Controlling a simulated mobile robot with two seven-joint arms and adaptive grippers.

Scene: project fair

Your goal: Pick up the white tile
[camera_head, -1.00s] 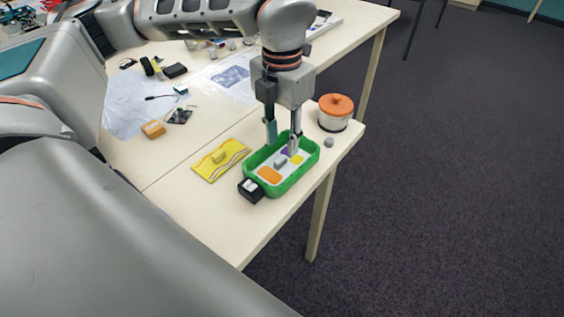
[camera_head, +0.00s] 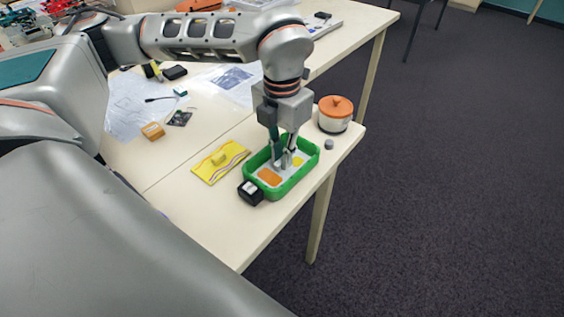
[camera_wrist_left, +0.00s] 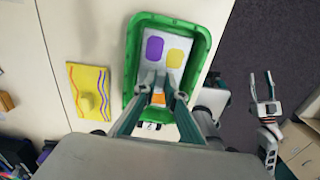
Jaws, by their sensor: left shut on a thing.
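The white tile (camera_head: 284,172) lies in a green tray (camera_head: 312,160) near the table's right edge. It bears orange, purple and yellow patches and a small grey grip block in its middle. My left gripper (camera_head: 282,163) points down into the tray and is shut on the tile's grip block, which its fingers mostly hide. The left wrist view shows the tile (camera_wrist_left: 166,68) flat between the tray's walls, with the left fingers (camera_wrist_left: 164,88) over its middle. My right gripper (camera_wrist_left: 262,92) is off to the right in that view, with its fingers apart and empty.
A yellow tile (camera_head: 220,160) with a raised block lies left of the tray. A black box (camera_head: 250,191) stands against the tray's near corner. A jar with an orange lid (camera_head: 335,115) and a small grey knob (camera_head: 329,144) stand close on the right.

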